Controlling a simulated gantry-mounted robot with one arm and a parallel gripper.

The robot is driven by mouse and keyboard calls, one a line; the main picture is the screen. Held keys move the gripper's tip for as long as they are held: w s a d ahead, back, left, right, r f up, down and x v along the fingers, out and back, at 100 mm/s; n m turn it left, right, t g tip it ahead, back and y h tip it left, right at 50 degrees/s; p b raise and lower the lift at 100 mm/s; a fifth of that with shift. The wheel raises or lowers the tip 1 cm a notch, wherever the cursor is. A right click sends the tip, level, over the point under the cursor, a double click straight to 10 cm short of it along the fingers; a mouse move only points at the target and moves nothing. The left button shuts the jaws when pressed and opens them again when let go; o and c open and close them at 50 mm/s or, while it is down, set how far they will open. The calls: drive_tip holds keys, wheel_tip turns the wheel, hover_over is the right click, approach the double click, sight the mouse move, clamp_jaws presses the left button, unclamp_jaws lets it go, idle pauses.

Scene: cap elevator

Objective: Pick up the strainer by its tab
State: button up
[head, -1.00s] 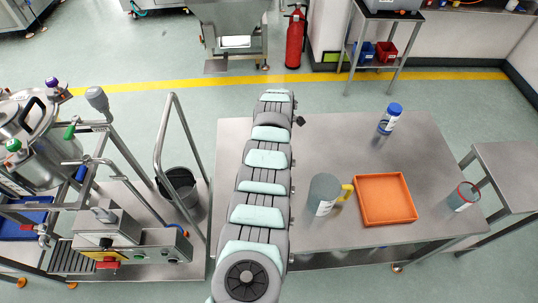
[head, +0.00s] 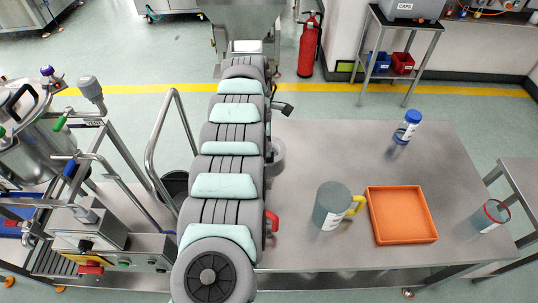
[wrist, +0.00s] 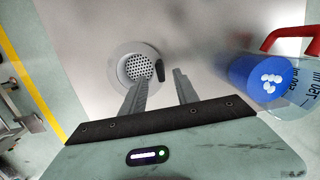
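The strainer (wrist: 137,68) is a round, pale piece with a perforated grey centre, lying flat on the metal table. Its short dark tab (wrist: 160,72) points to the right side in the wrist view. My gripper (wrist: 161,76) is open, its two fingers apart and empty. The tab appears between the fingertips in the picture; I cannot tell how high the fingers are above it. The left finger overlaps the strainer's lower edge in the picture. In the head view the strainer (head: 278,156) shows partly beside my arm, which hides my fingers.
The table also holds a grey mug (head: 331,208), an orange tray (head: 402,214), a blue-capped bottle (head: 407,127) and a red-rimmed cup (head: 491,216).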

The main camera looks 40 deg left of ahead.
sight(269, 161)
drive_tip(key=f, duration=0.2)
drive_tip(key=f+b, duration=0.2)
drive_tip(key=f, duration=0.1)
drive_tip(key=shift+w+d+f, duration=0.2)
drive_tip(key=shift+d+f, duration=0.1)
drive_tip(key=shift+d, duration=0.05)
drive_tip(key=shift+r, duration=0.15)
drive_tip(key=shift+c, duration=0.6)
clamp_jaws()
idle(0.3)
